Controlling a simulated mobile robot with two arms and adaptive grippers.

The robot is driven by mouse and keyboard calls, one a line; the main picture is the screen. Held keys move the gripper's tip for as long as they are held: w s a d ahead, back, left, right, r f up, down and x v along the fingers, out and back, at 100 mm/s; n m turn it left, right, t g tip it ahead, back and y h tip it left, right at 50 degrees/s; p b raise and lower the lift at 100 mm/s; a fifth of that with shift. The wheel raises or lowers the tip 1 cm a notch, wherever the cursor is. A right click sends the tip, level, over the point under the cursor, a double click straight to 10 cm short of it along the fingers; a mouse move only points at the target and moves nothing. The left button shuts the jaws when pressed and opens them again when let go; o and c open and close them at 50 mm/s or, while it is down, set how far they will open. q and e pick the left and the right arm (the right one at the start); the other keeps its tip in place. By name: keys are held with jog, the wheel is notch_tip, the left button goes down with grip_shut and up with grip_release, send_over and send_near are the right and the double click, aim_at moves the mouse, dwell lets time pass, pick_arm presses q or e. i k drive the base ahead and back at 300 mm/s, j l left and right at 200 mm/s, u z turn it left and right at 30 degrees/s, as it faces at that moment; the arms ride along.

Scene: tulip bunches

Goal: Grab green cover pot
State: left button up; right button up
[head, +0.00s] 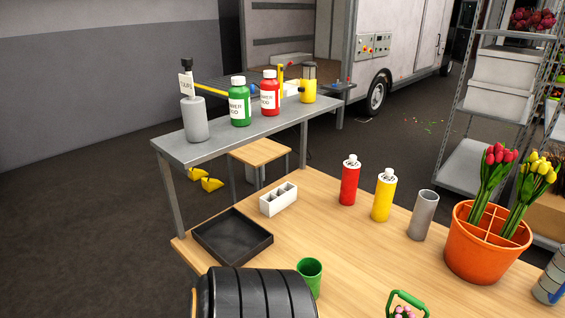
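A green cover pot (309,277) stands upright on the wooden table (330,232) near the bottom middle of the head view. Its open top faces up and its inside looks empty. Its lower left side is hidden behind a large black ribbed shape at the bottom edge, which may be part of my own arm. I cannot tell whether that shape touches the pot. Neither of my grippers shows in this view.
A black tray (233,238) lies left of the pot. A green-handled item (407,300) with pink flowers is cut off at the bottom. Red (349,180) and yellow (384,195) bottles, a grey cylinder (422,215) and an orange divided pot (475,262) with tulips stand farther right.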

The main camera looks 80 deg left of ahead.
aim_at(311, 268)
jog(key=j+u, duration=0.2)
jog(key=u, duration=1.85)
jog(key=k+l+u, duration=0.1)
jog(key=k+u, duration=0.15)
jog(key=u, duration=0.15)
jog(key=k+u, duration=0.25)
jog(key=u, duration=0.15)
